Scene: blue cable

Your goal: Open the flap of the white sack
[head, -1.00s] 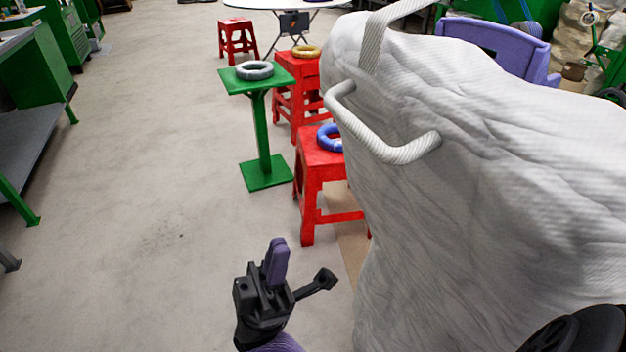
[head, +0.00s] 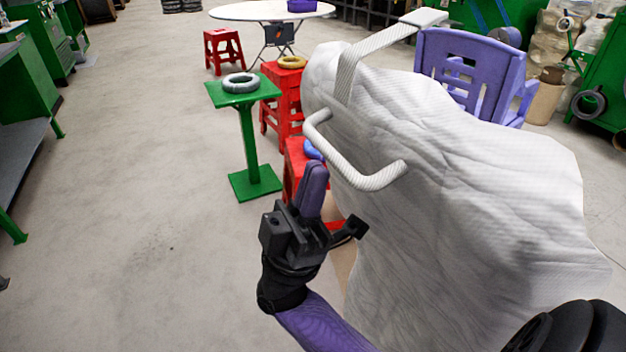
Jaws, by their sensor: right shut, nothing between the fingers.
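The white sack (head: 450,190) fills the right half of the head view, large and wrinkled. A pale loop handle (head: 350,165) stands out from its near left face, and a strap (head: 350,75) rises from its upper left corner. I cannot make out the flap's edge as a separate part. My right gripper (head: 313,185) is at the sack's left edge, below and left of the loop handle. Its purple fingers point up, closed together and empty. I see no contact with the sack. My left gripper is not in view.
A green stand (head: 245,92) with a grey ring (head: 241,82) and red stools (head: 281,105) stand left of the sack. A purple chair (head: 470,60) is behind it. A white round table (head: 270,11) is farther back. The floor on the left is clear.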

